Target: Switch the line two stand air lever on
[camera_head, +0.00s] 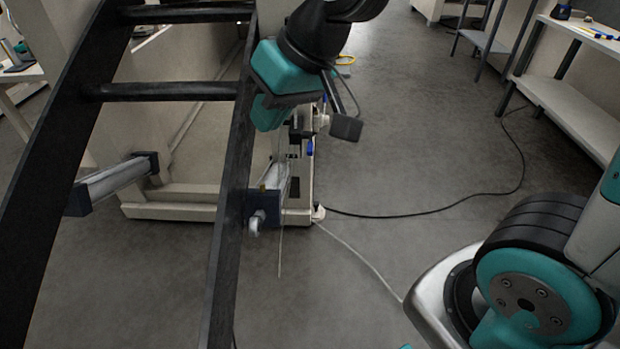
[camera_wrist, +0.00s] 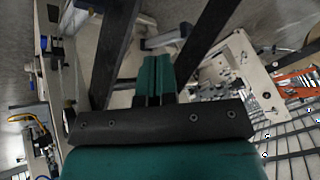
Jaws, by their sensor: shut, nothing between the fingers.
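My gripper (camera_head: 268,114) is teal and hangs at the top middle of the head view, beside the dark rail of a frame. In the wrist view my gripper (camera_wrist: 154,75) has its two teal fingers together, with nothing between them. A small blue part (camera_head: 310,147), possibly the air lever, shows on the pale stand just right of and below my gripper, apart from it. A blue part (camera_wrist: 54,28) also shows at the upper left of the wrist view. I cannot tell which way the lever is turned, or which line it belongs to.
A black ladder-like frame (camera_head: 165,91) fills the left. A metal cylinder with a dark blue end block (camera_head: 270,215) sits low on the stand. A black cable (camera_head: 450,207) and a pale hose cross the grey floor. A shelf bench (camera_head: 570,105) stands at right.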

